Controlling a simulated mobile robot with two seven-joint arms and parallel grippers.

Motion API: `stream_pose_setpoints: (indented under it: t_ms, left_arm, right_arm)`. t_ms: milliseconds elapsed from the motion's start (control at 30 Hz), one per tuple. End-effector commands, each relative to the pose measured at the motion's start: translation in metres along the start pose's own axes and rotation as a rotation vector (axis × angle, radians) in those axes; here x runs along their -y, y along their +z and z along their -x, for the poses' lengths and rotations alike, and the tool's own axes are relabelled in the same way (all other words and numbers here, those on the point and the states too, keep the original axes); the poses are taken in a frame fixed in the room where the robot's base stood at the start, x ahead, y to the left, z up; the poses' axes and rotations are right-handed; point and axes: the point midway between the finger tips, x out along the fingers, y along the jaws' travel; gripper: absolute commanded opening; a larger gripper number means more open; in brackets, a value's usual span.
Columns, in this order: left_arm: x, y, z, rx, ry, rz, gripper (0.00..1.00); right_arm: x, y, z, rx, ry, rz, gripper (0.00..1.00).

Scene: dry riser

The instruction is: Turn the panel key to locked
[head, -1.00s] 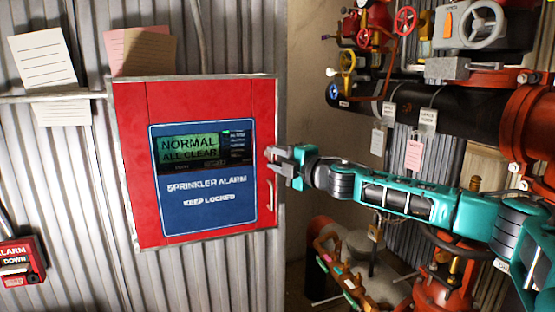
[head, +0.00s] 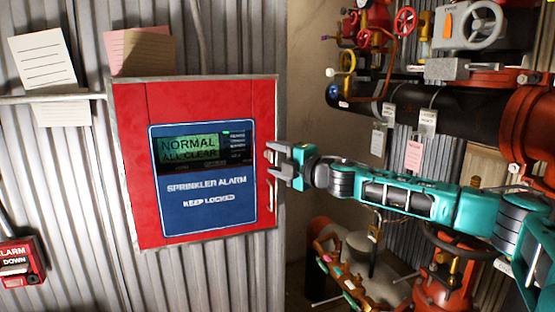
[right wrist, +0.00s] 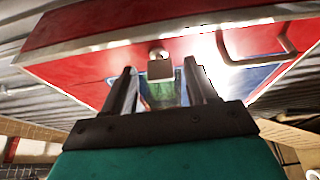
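The red alarm panel (head: 130,160) hangs on the corrugated wall with its door shut. Its screen (head: 187,150) reads NORMAL ALL CLEAR, and the blue plate (head: 208,205) below says SPRINKLER ALARM, KEEP LOCKED. My right gripper (head: 270,155) is at the panel's right edge with its fingers apart. In the right wrist view the grey key (right wrist: 160,68) sits at its lock on the panel's red side, between and just beyond the open fingertips (right wrist: 162,74). I see no finger touching it. In the head view the gripper hides the key. My left gripper is not in view.
A metal door handle (head: 271,195) is just below the gripper; it also shows in the right wrist view (right wrist: 262,58). Pipes, a tagged black pipe (head: 440,110) and valves fill the right side. A red alarm box (head: 22,262) is at lower left.

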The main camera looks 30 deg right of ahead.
Motion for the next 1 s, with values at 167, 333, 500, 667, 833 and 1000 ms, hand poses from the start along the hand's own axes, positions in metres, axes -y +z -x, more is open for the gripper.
stream_pose_setpoints:
  t_ms: [167,333,500,667,833,1000]
  left_arm:
    - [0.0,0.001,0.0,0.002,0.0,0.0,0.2]
    - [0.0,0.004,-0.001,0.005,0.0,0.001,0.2]
    - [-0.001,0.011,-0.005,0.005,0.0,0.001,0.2]
    - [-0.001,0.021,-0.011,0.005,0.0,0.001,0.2]
    - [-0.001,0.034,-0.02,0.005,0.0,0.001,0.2]
    - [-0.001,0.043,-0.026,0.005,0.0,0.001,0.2]
  right_arm:
    - [0.0,0.0,0.0,0.0,0.0,-0.001,0.57]
    - [0.002,0.001,0.01,0.0,-0.002,-0.001,0.57]
    - [0.004,0.002,0.037,0.003,-0.002,0.001,0.57]
    - [0.005,0.001,0.069,0.002,-0.002,0.001,0.57]
    - [0.005,0.001,0.098,0.002,-0.002,0.002,0.57]
    - [0.003,0.001,0.118,0.002,0.0,0.002,0.57]
